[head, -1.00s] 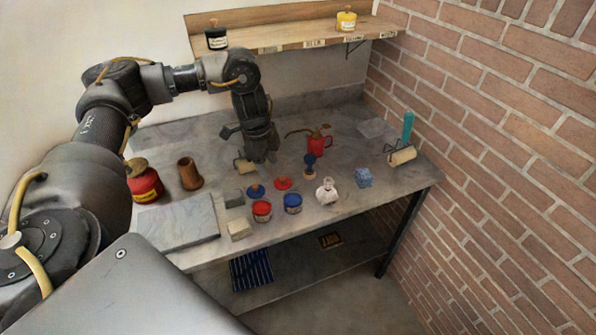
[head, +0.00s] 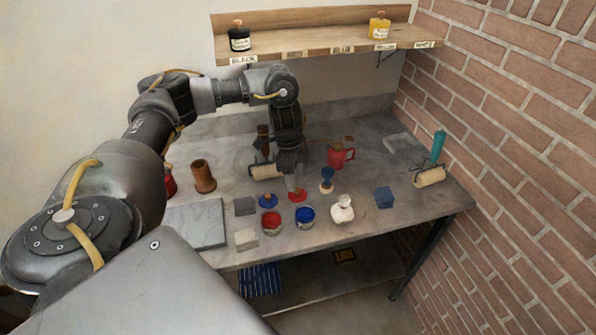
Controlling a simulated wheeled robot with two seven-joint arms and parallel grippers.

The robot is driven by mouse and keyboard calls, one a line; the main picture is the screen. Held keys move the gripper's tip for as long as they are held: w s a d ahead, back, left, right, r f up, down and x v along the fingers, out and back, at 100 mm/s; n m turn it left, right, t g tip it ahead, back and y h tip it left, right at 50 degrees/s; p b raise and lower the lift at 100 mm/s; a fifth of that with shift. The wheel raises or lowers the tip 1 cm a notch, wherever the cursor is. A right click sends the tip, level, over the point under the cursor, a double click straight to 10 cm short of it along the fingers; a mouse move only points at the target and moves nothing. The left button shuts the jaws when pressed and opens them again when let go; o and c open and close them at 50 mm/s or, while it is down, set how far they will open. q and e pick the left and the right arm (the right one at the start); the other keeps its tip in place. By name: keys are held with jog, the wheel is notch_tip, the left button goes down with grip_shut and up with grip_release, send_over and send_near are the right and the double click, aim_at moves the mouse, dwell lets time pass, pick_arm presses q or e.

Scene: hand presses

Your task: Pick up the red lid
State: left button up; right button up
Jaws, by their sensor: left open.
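The red lid (head: 298,197) lies flat on the grey workbench, behind the open red ink tin (head: 271,222) and blue ink tin (head: 305,216). A blue lid with a wooden knob (head: 267,201) lies to its left. My left gripper (head: 292,183) points down just above and behind the red lid, in front of my arm's last links. It is open and appears empty. Its fingers partly overlap the lid's far edge, and I cannot tell whether they touch it. My right gripper is not in view.
Close by stand a blue-topped dabber (head: 327,181), a white bottle (head: 342,210), a red oil can (head: 340,156) and a roller (head: 265,172). A blue cube (head: 384,197) is farther right. A grey slab (head: 197,224) lies left. The bench's front right is clear.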

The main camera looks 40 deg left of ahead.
aim_at(297, 189)
pick_arm(q)
jog(key=shift+d+f+p, duration=0.2)
jog(key=shift+f+p, duration=0.2)
jog(key=shift+f, duration=2.15)
jog(key=shift+c, duration=0.5)
jog(key=shift+s+d, duration=0.1)
grip_shut()
